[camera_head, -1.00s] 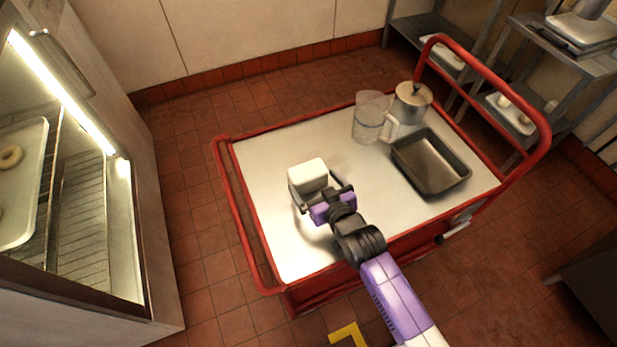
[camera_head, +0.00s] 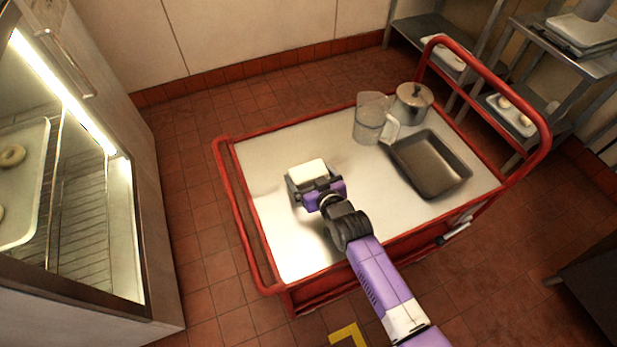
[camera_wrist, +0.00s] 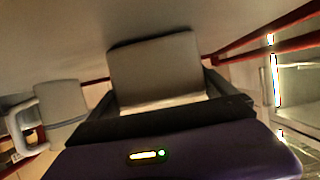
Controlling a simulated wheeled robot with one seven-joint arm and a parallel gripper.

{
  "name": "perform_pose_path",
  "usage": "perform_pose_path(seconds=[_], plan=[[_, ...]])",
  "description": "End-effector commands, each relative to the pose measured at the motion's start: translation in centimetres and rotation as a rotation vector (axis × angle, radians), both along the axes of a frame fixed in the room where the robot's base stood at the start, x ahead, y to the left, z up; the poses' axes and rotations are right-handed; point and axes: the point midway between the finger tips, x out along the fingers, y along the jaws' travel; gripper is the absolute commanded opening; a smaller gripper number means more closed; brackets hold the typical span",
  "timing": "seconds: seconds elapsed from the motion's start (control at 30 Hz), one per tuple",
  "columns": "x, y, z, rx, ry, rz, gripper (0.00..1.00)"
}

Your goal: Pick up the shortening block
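The shortening block (camera_head: 308,168) is a pale, off-white box standing on the left part of the cart's steel top. In the wrist view it (camera_wrist: 155,70) fills the middle and looks shaded grey. My gripper (camera_head: 312,180) is low over the cart, with its dark fingers on either side of the block. In the wrist view my gripper (camera_wrist: 160,100) has one finger at each side edge of the block. The fingers look spread around it, and I cannot see clearly whether they touch it. No lift off the cart top shows.
A lit cabinet (camera_head: 125,230) stands at the left. Shelving (camera_head: 565,50) stands at the back right.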

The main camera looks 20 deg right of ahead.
Motion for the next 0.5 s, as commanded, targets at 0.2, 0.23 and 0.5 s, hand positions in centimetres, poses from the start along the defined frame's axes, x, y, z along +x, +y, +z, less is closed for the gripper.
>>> perform_pose_path(seconds=[0.2,0.23,0.5], plan=[[0.06,0.00,0.18,0.000,-0.003,0.000,0.30],[0.06,0.00,0.18,0.000,-0.003,0.000,0.30],[0.08,0.00,0.80,0.000,-0.004,0.000,0.30]])
